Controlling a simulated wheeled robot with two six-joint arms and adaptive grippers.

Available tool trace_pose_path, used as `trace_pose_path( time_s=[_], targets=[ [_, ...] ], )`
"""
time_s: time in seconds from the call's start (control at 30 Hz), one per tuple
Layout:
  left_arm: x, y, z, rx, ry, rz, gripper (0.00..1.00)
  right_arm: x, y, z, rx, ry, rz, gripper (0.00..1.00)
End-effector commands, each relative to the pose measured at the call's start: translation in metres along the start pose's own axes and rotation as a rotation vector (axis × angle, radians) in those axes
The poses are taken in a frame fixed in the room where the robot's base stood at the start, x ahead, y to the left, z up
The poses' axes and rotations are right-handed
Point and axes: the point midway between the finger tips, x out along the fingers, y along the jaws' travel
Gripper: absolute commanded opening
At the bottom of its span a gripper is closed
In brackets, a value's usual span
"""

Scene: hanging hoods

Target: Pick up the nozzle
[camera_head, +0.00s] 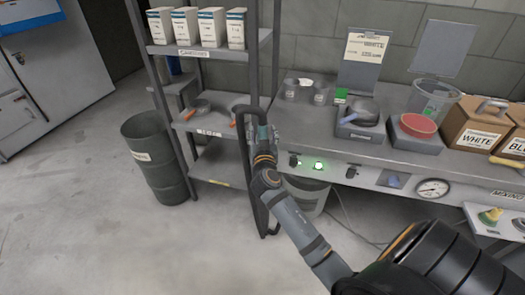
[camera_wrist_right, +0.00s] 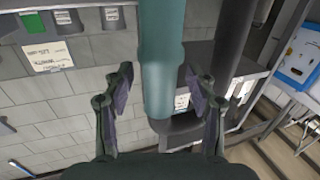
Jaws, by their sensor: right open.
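A teal cylinder (camera_wrist_right: 163,50), which looks like the nozzle, runs down from the top of the right wrist view. A dark curved piece (camera_wrist_right: 182,130) lies by its lower end. My right gripper (camera_wrist_right: 158,82) is open, with one finger on each side of the cylinder and visible gaps to both. In the head view my right gripper (camera_head: 260,135) is by the shelf's front right post, near a dark looped tube (camera_head: 252,180). The gripper and arm cover that spot, so I cannot make out the nozzle clearly there. My left gripper is out of view.
A metal shelf (camera_head: 222,53) with white boxes stands left of the gripper. A workbench (camera_head: 335,143) with scales, pots and labelled boxes is on the right. A dark bin (camera_head: 155,165) stands on the floor left of the shelf. The floor at front left is clear.

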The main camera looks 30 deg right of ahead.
Motion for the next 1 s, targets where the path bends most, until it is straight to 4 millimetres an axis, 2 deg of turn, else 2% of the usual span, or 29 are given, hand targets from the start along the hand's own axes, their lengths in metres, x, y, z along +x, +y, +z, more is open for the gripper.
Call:
trace_pose_path(
  time_s=[0.1,0.5,0.83,1.0],
  targets=[
    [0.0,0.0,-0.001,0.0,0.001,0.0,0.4,0.0,0.0,0.0,0.0,0.0,0.0,0.56],
    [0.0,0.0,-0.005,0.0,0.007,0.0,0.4,-0.001,0.0,0.0,-0.001,0.0,0.0,0.01],
    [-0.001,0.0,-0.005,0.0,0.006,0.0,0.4,-0.001,0.0,-0.002,-0.001,0.002,0.0,0.0],
    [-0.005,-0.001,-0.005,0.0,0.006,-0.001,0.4,0.0,0.0,-0.018,0.001,0.005,0.001,0.0]
  ],
)
